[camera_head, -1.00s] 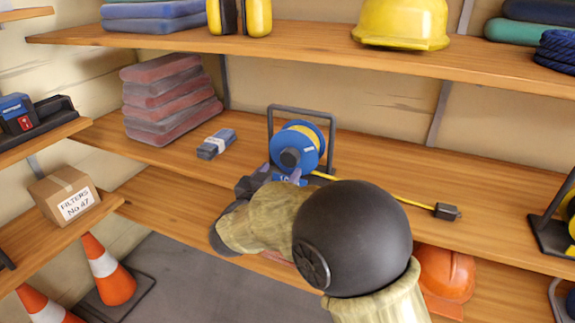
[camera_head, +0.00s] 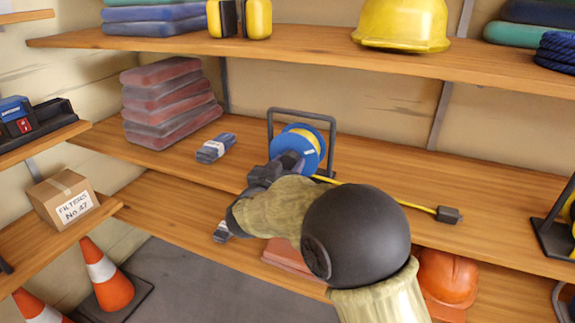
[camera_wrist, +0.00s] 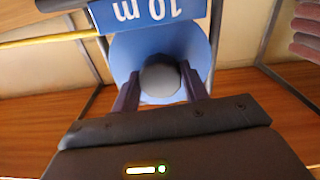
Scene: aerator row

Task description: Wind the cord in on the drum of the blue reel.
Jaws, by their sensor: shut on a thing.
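The blue reel (camera_head: 308,146) stands on the middle shelf in a dark metal frame (camera_head: 333,135), with yellow cord on its drum. Its blue side disc (camera_wrist: 198,48) and a blue "10 m" label (camera_wrist: 150,10) fill the wrist view. My gripper (camera_wrist: 162,85) is shut on the grey round knob (camera_wrist: 160,76) at the front of the disc, one finger on each side. In the head view my arm hides most of the knob and the fingers. The yellow cord (camera_head: 408,204) runs out to the right along the shelf and ends in a dark plug (camera_head: 448,215).
A stack of reddish folded pads (camera_head: 170,105) and a small grey-blue bundle (camera_head: 216,148) lie left of the reel. Another dark-framed item (camera_head: 553,228) stands at the right end. The upper shelf (camera_head: 300,47) runs above. Shelf around the cord is clear.

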